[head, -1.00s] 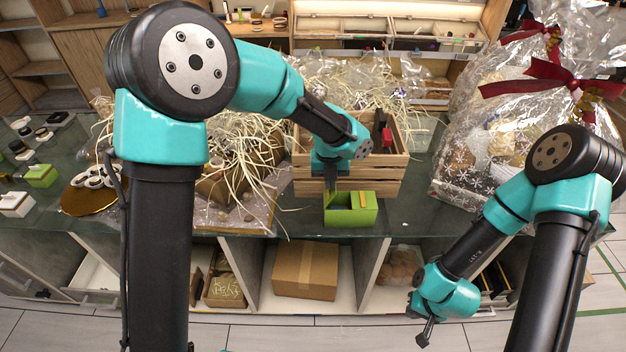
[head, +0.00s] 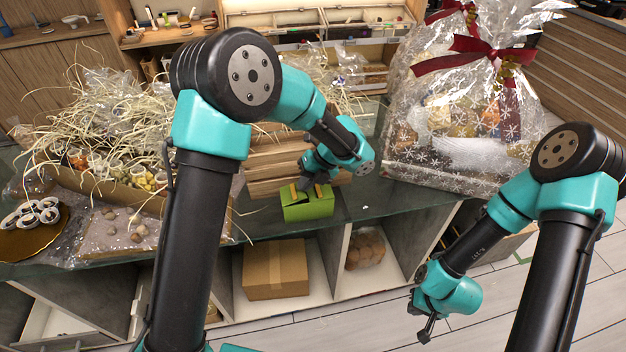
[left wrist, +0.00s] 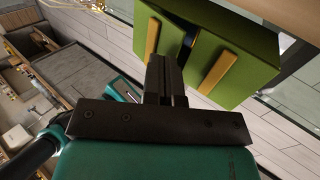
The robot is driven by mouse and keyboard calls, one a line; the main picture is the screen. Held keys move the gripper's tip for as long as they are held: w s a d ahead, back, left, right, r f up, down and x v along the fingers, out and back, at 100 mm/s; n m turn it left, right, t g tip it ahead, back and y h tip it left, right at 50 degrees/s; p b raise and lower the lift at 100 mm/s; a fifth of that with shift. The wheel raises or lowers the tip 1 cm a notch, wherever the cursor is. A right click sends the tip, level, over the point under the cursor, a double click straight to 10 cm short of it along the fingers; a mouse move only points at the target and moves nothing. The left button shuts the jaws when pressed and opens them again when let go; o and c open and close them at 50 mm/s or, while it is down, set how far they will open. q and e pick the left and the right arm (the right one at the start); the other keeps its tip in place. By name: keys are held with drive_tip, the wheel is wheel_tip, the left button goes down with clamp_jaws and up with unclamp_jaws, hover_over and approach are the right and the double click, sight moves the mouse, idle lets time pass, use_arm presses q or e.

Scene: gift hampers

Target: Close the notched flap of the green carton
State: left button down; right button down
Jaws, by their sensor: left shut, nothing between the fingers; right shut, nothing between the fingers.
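The green carton (head: 308,207) stands near the front edge of the glass counter. In the left wrist view the carton (left wrist: 250,42) shows two green top panels, each with a tan strip, and a dark gap between them. I cannot tell which panel is the notched flap. My left gripper (head: 303,185) is shut and empty at the top of the carton. In the left wrist view its fingertips (left wrist: 178,62) are over the dark gap between the strips; contact is unclear. My right gripper (head: 425,335) is shut and empty, low in front of the counter, away from the carton.
A slatted wooden crate (head: 270,165) stands right behind the carton. A wrapped hamper with a red bow (head: 460,130) is to the right, and a straw-filled hamper is to the left. Bare glass counter (head: 375,203) lies right of the carton. A cardboard box (head: 275,270) sits below.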

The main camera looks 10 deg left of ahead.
use_arm(q)
drive_tip(key=shift+d+f, duration=0.1)
drive_tip(key=shift+f, duration=0.15)
idle(0.3)
drive_tip(key=shift+s+a+f, duration=0.1)
drive_tip(key=shift+s+a, duration=0.15)
drive_tip(key=shift+a, duration=0.45)
idle(0.3)
drive_tip(key=shift+a+r, duration=0.1)
drive_tip(key=shift+r, duration=0.35)
wheel_tip(320, 180, up, 4)
drive_tip(key=shift+a+f, duration=0.1)
drive_tip(key=shift+f, duration=0.15)
drive_tip(key=w+d+r, duration=0.2)
drive_tip(key=d+r, duration=0.4)
drive_tip(key=shift+w+d, duration=0.3)
drive_tip(key=shift+a, duration=0.1)
